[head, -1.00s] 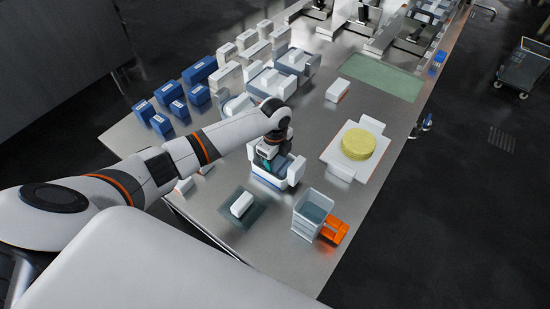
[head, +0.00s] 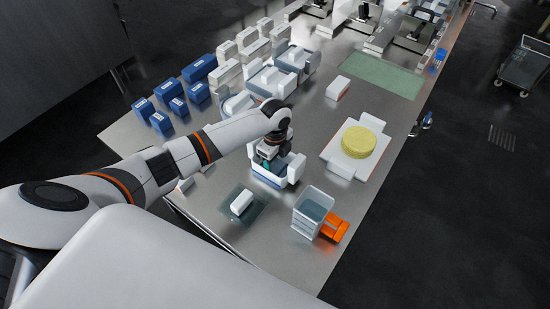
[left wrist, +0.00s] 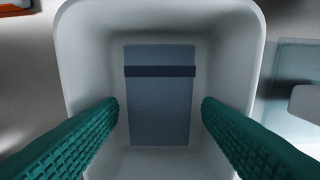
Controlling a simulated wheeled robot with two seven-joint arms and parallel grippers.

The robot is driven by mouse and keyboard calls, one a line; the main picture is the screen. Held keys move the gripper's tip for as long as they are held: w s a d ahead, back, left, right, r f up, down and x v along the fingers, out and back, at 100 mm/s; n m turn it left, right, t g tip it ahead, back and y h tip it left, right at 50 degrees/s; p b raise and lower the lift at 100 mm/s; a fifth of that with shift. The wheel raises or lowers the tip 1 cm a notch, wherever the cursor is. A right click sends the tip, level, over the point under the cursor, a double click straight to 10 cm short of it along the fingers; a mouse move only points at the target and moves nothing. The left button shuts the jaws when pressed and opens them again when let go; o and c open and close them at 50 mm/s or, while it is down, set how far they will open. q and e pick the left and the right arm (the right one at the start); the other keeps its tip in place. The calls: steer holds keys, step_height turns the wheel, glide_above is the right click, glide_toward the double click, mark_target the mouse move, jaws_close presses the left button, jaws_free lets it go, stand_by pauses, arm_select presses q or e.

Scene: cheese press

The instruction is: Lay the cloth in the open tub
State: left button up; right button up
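The open tub (head: 295,173) is a white, open-topped box on the metal table, under my left gripper (head: 268,163). In the left wrist view the tub (left wrist: 240,45) fills the middle. Inside it is the cloth (left wrist: 160,100), a flat blue-grey rectangle with a darker band across its upper part. It appears to lie on the tub's floor. The green ridged fingers of my left gripper (left wrist: 160,106) are apart, one on each side of the cloth, with a visible gap to it. In the head view the arm hides part of the tub, and the cloth cannot be made out. My right gripper is not seen.
A grey bin (head: 312,213) with an orange piece (head: 334,228) stands to the lower right. A white block (head: 241,202) lies on a dark glassy mat to the lower left. A yellow cheese wheel (head: 359,142) is on a white board to the right. Several blue boxes (head: 171,90) stand far left.

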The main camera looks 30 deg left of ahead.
mark_target(275, 166)
arm_select(q)
steer(key=shift+r, duration=0.1)
steer(key=shift+r, duration=0.3)
step_height(275, 166, up, 12)
steer(key=shift+r, duration=0.25)
steer(key=shift+s+f, duration=0.1)
stand_by(0.3)
